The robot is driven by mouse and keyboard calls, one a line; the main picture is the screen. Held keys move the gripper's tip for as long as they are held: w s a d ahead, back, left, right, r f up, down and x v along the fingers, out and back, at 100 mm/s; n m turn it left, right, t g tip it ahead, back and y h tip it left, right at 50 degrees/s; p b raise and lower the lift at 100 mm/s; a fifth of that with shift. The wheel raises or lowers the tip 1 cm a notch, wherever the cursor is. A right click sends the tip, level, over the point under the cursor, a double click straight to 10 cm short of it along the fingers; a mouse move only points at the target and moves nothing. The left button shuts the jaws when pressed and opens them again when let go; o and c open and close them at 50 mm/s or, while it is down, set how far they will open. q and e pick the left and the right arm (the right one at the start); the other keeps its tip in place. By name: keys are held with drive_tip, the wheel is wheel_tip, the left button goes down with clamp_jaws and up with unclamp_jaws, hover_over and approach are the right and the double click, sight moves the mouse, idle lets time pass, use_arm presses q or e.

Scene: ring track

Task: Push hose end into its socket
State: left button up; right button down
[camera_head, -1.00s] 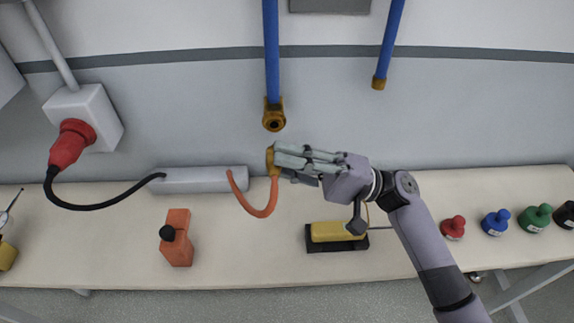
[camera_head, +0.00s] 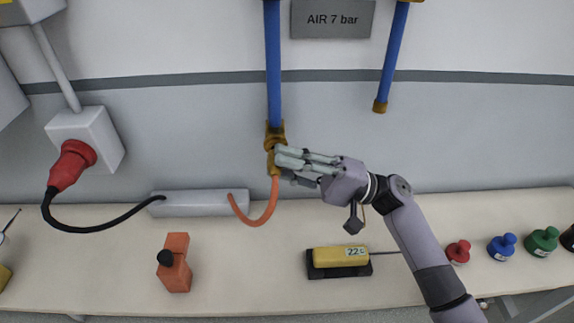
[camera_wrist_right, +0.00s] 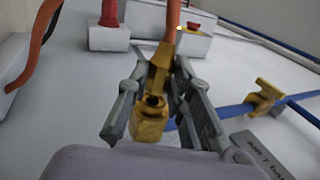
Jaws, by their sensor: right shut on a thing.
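My right gripper (camera_head: 281,160) is shut on this hose end, coming from the right. The brass socket (camera_head: 275,134) sits at the lower end of the left blue pipe, directly above the hose end. The two look touching or nearly so; how deep the end sits I cannot tell. In the right wrist view the hose end (camera_wrist_right: 163,62) is between the fingers, close to the socket (camera_wrist_right: 148,126). My left gripper is not in view.
A second blue pipe (camera_head: 390,60) ends to the right, near the AIR 7 bar sign (camera_head: 332,19). A red plug (camera_head: 72,165) with a black cable is at left. The bench (camera_head: 230,280) bears an orange block (camera_head: 175,272), a yellow device (camera_head: 340,256) and several coloured bottles.

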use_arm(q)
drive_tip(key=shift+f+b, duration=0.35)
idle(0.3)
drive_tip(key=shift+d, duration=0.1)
use_arm(e)
drive_tip(key=shift+d, duration=0.1)
use_arm(q)
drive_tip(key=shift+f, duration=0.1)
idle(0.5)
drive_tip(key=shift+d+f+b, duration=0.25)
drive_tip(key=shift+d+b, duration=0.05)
drive_tip(key=shift+b, duration=0.05)
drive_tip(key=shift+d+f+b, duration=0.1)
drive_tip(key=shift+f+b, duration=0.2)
use_arm(e)
drive_tip(key=shift+f, duration=0.1)
idle(0.4)
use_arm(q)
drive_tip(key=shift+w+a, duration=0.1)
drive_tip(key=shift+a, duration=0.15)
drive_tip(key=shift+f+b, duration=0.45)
use_arm(e)
drive_tip(key=shift+w, duration=0.6)
drive_tip(key=c, duration=1.3)
unclamp_jaws()
drive_tip(key=shift+c, duration=0.2)
